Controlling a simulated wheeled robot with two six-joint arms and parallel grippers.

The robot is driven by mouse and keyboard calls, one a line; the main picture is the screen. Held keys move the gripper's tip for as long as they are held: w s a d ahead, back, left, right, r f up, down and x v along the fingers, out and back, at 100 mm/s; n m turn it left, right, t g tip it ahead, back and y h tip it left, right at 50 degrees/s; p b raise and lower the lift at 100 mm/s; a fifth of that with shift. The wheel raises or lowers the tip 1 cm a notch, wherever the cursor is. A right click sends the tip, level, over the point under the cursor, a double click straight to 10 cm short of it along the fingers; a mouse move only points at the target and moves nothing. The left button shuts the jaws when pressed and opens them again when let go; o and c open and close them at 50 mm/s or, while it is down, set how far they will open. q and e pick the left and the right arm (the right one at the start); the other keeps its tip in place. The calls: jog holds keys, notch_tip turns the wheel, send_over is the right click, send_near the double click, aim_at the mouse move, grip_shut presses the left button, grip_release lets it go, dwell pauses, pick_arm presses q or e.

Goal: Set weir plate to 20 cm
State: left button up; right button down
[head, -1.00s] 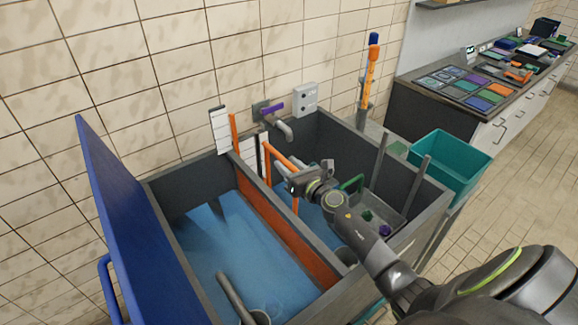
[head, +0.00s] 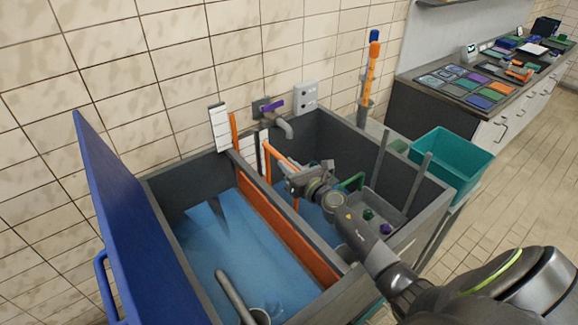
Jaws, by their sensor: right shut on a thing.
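The orange weir plate (head: 290,238) stands as the divider across the grey tank, between two water compartments. An orange handle bar (head: 272,152) rises above it near the back wall. My right gripper (head: 286,173) is shut on the orange handle; its fingers partly hide the grip. A white scale board with dark marks (head: 219,128) stands upright at the tank's back edge, beside a thin orange upright (head: 233,130). A second white scale (head: 250,145) is partly hidden behind the handle. The marks are too small to read. My left gripper is not in view.
A raised blue lid (head: 135,220) stands at the left of the tank. A tap with a purple handle (head: 273,105) is on the wall behind. A grey tray with small knobs (head: 372,212) and a teal bin (head: 452,160) are at the right.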

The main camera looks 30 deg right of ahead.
notch_tip(320, 180, down, 8)
jog(key=b, duration=0.6)
jog(key=shift+r, duration=0.15)
jog(key=c, duration=1.4)
grip_release()
jog(key=shift+r, duration=0.1)
jog(key=shift+o, duration=0.2)
jog(key=s+d+b, duration=0.2)
jog(key=s, duration=1.5)
jog(key=shift+s+d, duration=0.15)
jog(key=shift+d, duration=0.05)
